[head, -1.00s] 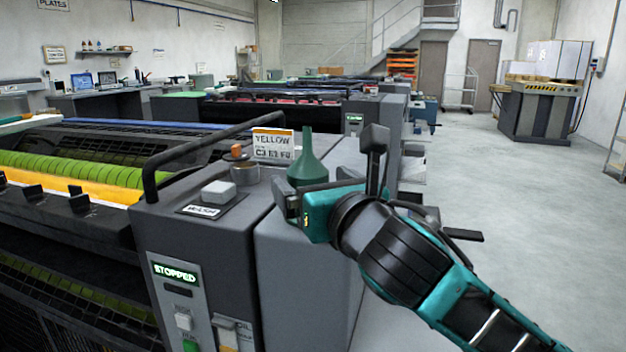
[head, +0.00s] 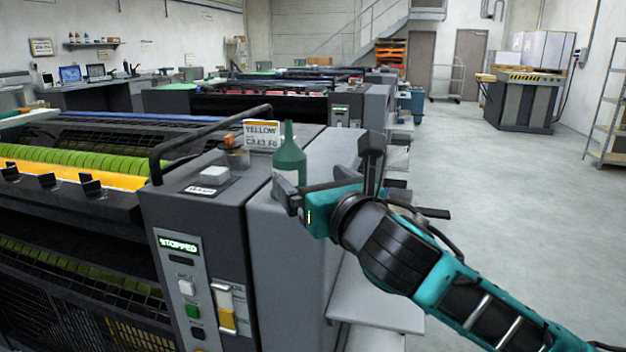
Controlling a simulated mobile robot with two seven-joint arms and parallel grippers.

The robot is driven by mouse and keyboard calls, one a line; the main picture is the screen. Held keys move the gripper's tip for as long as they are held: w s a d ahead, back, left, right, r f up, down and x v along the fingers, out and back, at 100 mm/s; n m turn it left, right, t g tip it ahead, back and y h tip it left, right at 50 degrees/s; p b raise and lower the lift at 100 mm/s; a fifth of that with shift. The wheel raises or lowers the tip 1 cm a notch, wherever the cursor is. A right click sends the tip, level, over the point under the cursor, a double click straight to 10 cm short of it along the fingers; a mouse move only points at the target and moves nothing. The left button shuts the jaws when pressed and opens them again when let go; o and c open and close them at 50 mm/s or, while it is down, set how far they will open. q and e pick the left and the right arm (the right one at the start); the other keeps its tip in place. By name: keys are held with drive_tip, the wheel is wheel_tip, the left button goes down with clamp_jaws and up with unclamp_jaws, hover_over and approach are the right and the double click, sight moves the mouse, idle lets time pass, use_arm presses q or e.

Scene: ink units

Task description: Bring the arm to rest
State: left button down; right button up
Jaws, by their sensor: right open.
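My right gripper (head: 330,172) is open and empty at the end of my teal and black arm, which comes in from the lower right. Its dark fingers stand wide apart, one near the bottle and one raised to the right. A green bottle (head: 289,160) stands upright on top of the grey press cabinet (head: 290,235). My left gripper is not in view.
A yellow-labelled card (head: 261,135), a small tin (head: 237,158) and a pale block (head: 214,175) are on the cabinet. Its panel (head: 178,246) reads STOPPED. A grey step (head: 375,300) lies below my arm. The floor (head: 520,220) at right is open, with a shelf rack (head: 606,110) beyond.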

idle(0.3)
drive_tip(key=s+d+f+m+g+h, duration=0.1)
drive_tip(key=s+d+f+m+g, duration=0.15)
drive_tip(key=f+m, duration=0.45)
drive_tip(key=s+d+f+m+g+h, duration=0.1)
drive_tip(key=s+d+f+m+h, duration=0.2)
drive_tip(key=f+m, duration=0.35)
drive_tip(key=s+d+f+m+g, duration=0.2)
drive_tip(key=s+d+f+m, duration=0.15)
drive_tip(key=f+m, duration=0.3)
drive_tip(key=s+d+f+m+g+h, duration=0.1)
drive_tip(key=s+d+f+m+g, duration=0.35)
drive_tip(key=s+f+m, duration=0.4)
drive_tip(key=s+d+f+m+g+h, duration=0.25)
drive_tip(key=s+d+f+m, duration=0.3)
drive_tip(key=s+m, duration=0.6)
use_arm(q)
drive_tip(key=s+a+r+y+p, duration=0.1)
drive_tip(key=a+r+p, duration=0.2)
drive_tip(key=p, duration=0.6)
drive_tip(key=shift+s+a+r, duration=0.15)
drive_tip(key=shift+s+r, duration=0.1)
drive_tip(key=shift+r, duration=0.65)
use_arm(e)
drive_tip(key=w+a+n+t+y, duration=0.2)
drive_tip(key=w+t, duration=0.3)
drive_tip(key=t, duration=0.1)
drive_tip(key=shift+w+a+r+t, duration=0.2)
drive_tip(key=shift+w+a+t, duration=0.15)
drive_tip(key=shift+w+a, duration=0.05)
